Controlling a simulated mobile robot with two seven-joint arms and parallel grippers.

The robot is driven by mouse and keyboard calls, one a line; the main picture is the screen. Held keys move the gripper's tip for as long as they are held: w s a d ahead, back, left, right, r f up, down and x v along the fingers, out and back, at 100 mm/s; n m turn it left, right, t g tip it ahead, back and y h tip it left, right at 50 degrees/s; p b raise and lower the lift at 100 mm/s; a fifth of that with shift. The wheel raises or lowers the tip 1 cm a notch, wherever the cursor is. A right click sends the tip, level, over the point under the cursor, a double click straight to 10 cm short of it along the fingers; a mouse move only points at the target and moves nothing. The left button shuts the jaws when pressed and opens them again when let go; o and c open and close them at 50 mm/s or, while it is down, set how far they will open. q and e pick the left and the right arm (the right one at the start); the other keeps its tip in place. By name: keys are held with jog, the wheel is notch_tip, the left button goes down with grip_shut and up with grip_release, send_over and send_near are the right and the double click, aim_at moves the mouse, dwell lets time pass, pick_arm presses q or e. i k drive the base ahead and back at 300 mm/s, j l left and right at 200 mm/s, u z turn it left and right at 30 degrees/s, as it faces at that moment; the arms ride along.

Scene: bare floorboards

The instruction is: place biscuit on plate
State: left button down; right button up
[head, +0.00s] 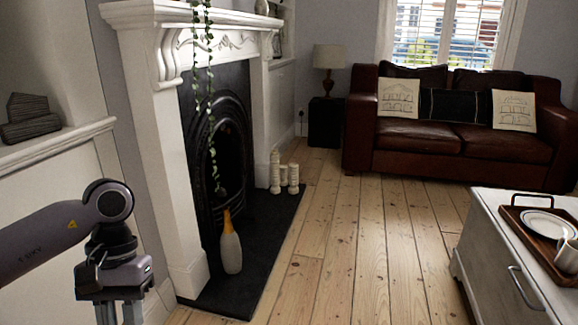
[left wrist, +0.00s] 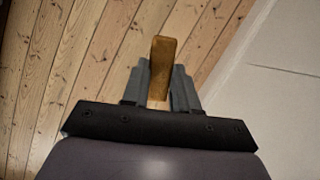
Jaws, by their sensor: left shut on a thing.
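In the left wrist view my left gripper (left wrist: 160,88) is shut on the biscuit (left wrist: 162,62), a golden-brown bar that stands out past the fingertips. In the head view my left gripper (head: 120,312) is at the lower left, pointing down, and the biscuit is not seen there. The white plate (head: 548,224) lies on a brown wooden tray on the white chest at the right edge, far to the right of my left gripper. My right gripper is in neither view.
The tray (head: 514,219) also holds a white mug (head: 567,256); the white chest (head: 500,262) has a drawer handle. A bottle-shaped vase (head: 231,248) stands on the dark hearth (head: 272,254) before the fireplace. A brown sofa (head: 440,138) stands behind. The floorboards between are clear.

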aim_at(547, 226)
jog(key=i+z, duration=0.7)
jog(key=i+j+z, duration=0.1)
jog(key=i+z, duration=0.3)
jog(key=i+j+z, duration=0.15)
jog(key=i+z, duration=0.25)
jog(key=i+j+z, duration=0.1)
jog(key=i+z, duration=0.15)
jog(key=z, duration=0.2)
jog(key=i+j+z, duration=0.15)
jog(key=z, duration=0.25)
jog(key=i+j+z, duration=0.2)
jog(key=z, duration=0.25)
jog(key=i+j+z, duration=0.15)
jog(key=j+z, duration=0.3)
jog(key=i+j+z, duration=0.1)
jog(key=z, duration=0.35)
jog(key=j+z, duration=0.45)
jog(key=j, duration=0.25)
jog(key=j+z, duration=0.35)
jog(key=j, duration=0.7)
